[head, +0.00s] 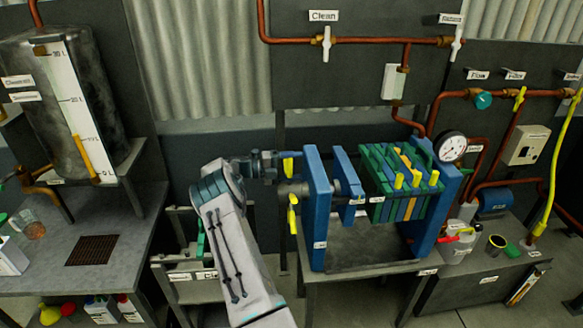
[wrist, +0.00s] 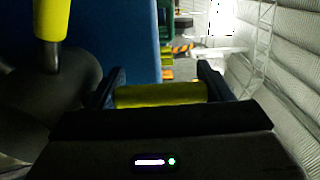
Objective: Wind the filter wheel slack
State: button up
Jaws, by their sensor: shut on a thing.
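The filter wheel (head: 282,194) is a dark hub at the left end of the blue filter press (head: 318,205), with yellow grips on it. My gripper (head: 279,161) is at the upper grip (head: 288,166). In the wrist view my gripper (wrist: 158,82) has its two fingers at either end of a yellow grip (wrist: 160,95) and is shut on it. Another yellow grip (wrist: 50,20) stands on a dark spoke at the upper left, apart from my fingers. It also shows lower on the wheel in the head view (head: 292,215). My forearm hides part of the wheel's left side.
Green, blue and yellow filter plates (head: 400,185) hang between the press's blue end frames. A pressure gauge (head: 451,147) and copper pipes (head: 350,40) are behind and right. A small cart (head: 180,272) stands left of my arm. A grey bench (head: 60,262) is at the left.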

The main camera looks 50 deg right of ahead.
jog(key=o, duration=1.4)
jog(key=shift+s+d, duration=0.1)
jog(key=shift+d, duration=0.05)
jog(key=shift+b+v, duration=2.25)
jog(key=shift+v, duration=4.8)
